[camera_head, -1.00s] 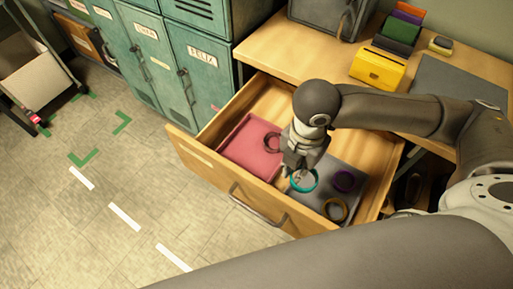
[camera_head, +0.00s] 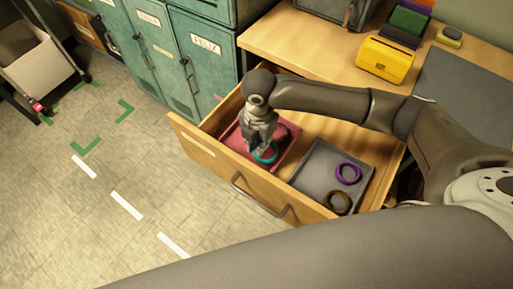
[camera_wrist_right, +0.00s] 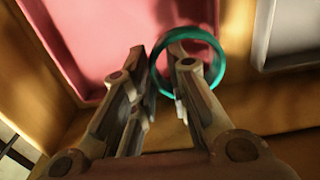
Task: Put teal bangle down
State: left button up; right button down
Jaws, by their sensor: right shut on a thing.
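My right gripper (camera_head: 262,145) is shut on the teal bangle (camera_head: 265,158) over the pink tray (camera_head: 285,153) in the open drawer. In the right wrist view the teal bangle (camera_wrist_right: 222,62) hangs around one finger at the fingertips (camera_wrist_right: 168,62), with the pink tray (camera_wrist_right: 110,25) beyond it. A dark reddish curve shows blurred through the ring. I cannot tell whether the bangle touches the tray. My left gripper is not in view.
A grey tray (camera_head: 312,166) in the drawer's right part holds a purple bangle (camera_head: 348,182) and a dark brown bangle (camera_head: 338,213). The drawer front (camera_head: 222,165) stands close to my gripper. A yellow box (camera_head: 385,60) is on the desk. Teal lockers (camera_head: 160,55) are behind left.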

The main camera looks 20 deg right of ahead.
aim_at(257, 144)
jog(key=shift+w+a+f, duration=0.15)
jog(key=shift+w+f, duration=0.1)
jog(key=shift+f, duration=0.1)
jog(key=shift+w+f, duration=0.1)
jog(key=shift+f, duration=1.5)
jog(key=shift+f, duration=0.15)
jog(key=c, duration=1.4)
grip_release()
notch_tip(257, 144, up, 12)
jog(key=shift+r+p, duration=0.2)
jog(key=shift+p, duration=0.1)
